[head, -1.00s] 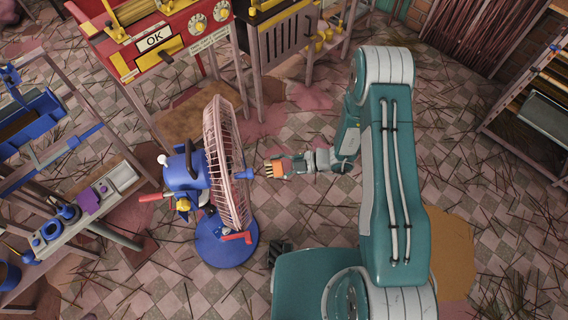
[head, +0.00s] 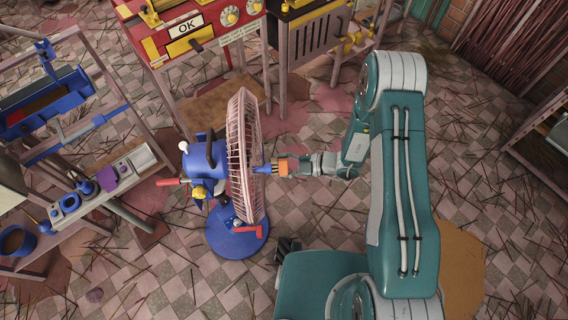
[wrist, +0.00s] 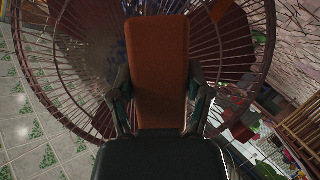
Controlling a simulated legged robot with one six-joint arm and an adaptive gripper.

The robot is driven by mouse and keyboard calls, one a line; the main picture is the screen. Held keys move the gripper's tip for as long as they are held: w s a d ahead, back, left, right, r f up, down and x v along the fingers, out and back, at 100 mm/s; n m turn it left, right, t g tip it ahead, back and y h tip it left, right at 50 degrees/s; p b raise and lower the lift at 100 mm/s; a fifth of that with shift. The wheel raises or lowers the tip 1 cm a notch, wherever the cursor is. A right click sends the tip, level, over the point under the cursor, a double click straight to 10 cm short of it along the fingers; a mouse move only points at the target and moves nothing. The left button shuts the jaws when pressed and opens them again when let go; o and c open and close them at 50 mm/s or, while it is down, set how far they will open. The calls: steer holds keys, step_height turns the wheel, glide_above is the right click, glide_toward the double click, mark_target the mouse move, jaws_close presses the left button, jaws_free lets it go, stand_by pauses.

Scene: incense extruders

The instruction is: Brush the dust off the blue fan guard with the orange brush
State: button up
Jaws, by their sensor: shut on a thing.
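The blue fan (head: 203,163) stands on its round blue base (head: 238,238), left of my arm. Its wire guard (head: 238,130) looks pinkish with dust and faces my gripper (head: 289,165). In the wrist view the guard (wrist: 72,75) spreads wide behind the brush. My gripper is shut on the orange brush (wrist: 160,65), one finger on each side of it. In the head view the brush (head: 283,166) points left, its bristles close to the blue cone (head: 262,169) at the guard's centre. I cannot tell whether the bristles touch. The brush hides part of the guard's middle in the wrist view.
A red and yellow machine (head: 190,35) with an OK sign stands behind the fan. A workbench (head: 115,195) with blue parts is at the left, and a shelf (head: 535,150) at the right. Thin sticks litter the tiled floor.

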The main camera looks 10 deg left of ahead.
mark_target(277, 160)
steer(key=shift+s+a, duration=0.25)
steer(key=shift+a, duration=0.7)
steer(key=shift+w, duration=0.1)
steer(key=shift+w+a, duration=0.2)
steer(key=shift+w, duration=0.7)
steer(key=shift+w+a, duration=0.2)
steer(key=shift+w, duration=0.65)
steer(key=w+a, duration=0.2)
steer(key=w, duration=0.5)
steer(key=shift+w, duration=0.15)
steer(key=shift+s+d+r, duration=0.3)
steer(key=shift+s+d, duration=0.15)
steer(key=shift+s, duration=1.4)
steer(key=shift+s+d+r, duration=0.25)
steer(key=shift+s+d, duration=0.25)
steer(key=shift+s, duration=1.35)
steer(key=shift+s+d+r, duration=0.3)
steer(key=shift+s+d, duration=0.15)
steer(key=shift+s, duration=1.4)
steer(key=shift+r, duration=0.85)
steer(key=w+a, duration=0.3)
steer(key=w, duration=0.8)
